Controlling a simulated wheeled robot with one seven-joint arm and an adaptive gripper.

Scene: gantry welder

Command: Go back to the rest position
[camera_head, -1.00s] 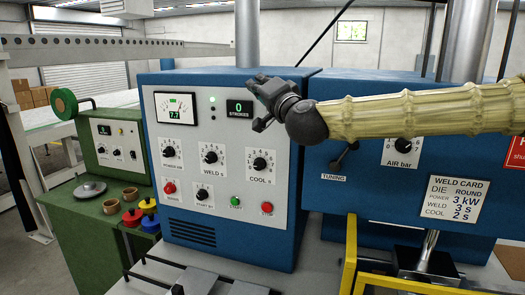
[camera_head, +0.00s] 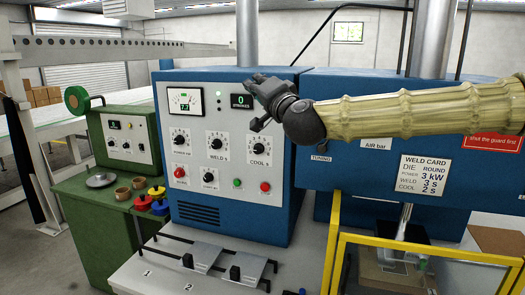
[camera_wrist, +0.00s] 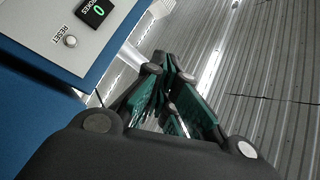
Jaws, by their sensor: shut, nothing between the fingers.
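My gripper (camera_head: 254,104) is in front of the upper right corner of the blue welder control cabinet (camera_head: 226,226) in the head view. It is shut and empty, with my arm in a tan ribbed sleeve reaching in from the right. In the wrist view my gripper's fingers (camera_wrist: 170,95) lie close together, pointing toward the corrugated ceiling. The strokes counter (camera_head: 241,101) reads 0; it also shows in the wrist view (camera_wrist: 97,10), above a reset button (camera_wrist: 70,41).
A yellow guard frame (camera_head: 333,240) stands at lower right, below the weld card (camera_head: 424,175). Two numbered fixtures sit on the pale worktable (camera_head: 135,272). A green bench (camera_head: 88,226) with cups and coloured pieces is at left. The blue press head (camera_head: 345,190) lies behind my arm.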

